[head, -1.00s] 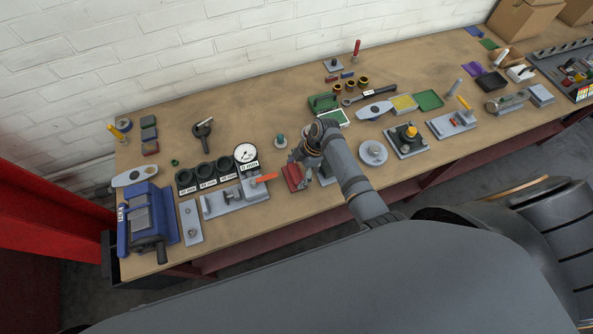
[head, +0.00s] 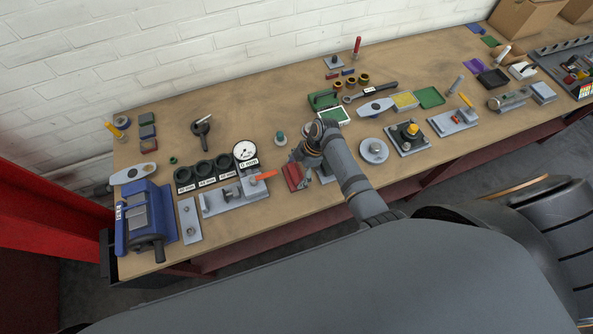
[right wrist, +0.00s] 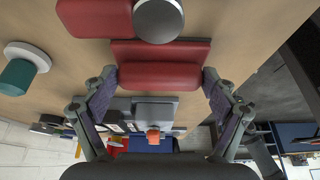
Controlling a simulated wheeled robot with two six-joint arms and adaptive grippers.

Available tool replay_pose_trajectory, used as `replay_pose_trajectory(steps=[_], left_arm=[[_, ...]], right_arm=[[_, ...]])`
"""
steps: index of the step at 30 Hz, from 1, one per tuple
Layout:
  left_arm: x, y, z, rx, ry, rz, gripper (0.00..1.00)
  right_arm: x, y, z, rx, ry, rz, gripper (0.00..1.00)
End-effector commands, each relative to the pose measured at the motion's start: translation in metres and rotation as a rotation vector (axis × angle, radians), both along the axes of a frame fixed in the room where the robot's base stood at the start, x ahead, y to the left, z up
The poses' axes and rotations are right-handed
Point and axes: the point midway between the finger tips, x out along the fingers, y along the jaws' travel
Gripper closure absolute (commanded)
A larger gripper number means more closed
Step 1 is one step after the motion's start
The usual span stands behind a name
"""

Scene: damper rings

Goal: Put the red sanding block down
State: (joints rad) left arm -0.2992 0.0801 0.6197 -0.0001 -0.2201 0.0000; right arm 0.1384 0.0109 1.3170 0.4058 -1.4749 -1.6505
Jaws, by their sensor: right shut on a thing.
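The red sanding block (right wrist: 160,76) is between the two fingers of my right gripper (right wrist: 160,88) in the right wrist view, with a finger against each end. Its wider, flat red part shows just beyond the grip. In the head view my right gripper (head: 303,160) is over the front part of the bench, and the red of the block (head: 291,178) shows beside and below it. The arm and fingers hide part of it. Whether the block touches the bench top cannot be told. My left gripper is not in view.
A red piece with a grey round knob (right wrist: 158,18) lies close beyond the block. The gauge stand with an orange lever (head: 264,175) and a green-knobbed piece (head: 280,138) are left of the gripper. A grey disc (head: 374,151) is to the right. Bare bench (head: 240,125) lies behind.

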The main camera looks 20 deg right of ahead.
Motion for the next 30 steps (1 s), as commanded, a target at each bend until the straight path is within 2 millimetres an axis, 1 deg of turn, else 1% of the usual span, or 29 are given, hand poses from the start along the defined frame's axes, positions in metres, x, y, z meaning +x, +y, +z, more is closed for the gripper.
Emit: replay_pose_trajectory(steps=[1,3,4,13,16,20,27,30], left_arm=[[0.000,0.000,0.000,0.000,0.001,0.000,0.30],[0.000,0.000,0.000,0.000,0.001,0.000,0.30],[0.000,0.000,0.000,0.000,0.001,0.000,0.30],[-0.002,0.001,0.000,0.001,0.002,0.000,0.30],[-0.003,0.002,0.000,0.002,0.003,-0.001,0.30],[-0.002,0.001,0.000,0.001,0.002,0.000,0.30],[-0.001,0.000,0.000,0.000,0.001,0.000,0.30],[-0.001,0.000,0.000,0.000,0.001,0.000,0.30]], right_arm=[[0.000,0.000,0.000,0.000,-0.001,0.000,0.12],[0.000,0.000,0.000,0.000,-0.001,0.000,0.02],[0.000,0.000,0.000,0.000,0.000,0.000,0.00],[0.000,0.000,0.000,0.000,0.000,0.000,0.00],[0.000,-0.002,0.004,-0.001,0.000,0.000,0.00],[0.001,-0.011,0.024,-0.002,-0.004,-0.001,0.00],[0.002,-0.034,0.078,-0.003,-0.004,-0.001,0.00],[0.002,-0.040,0.095,-0.003,-0.002,-0.001,0.00]])
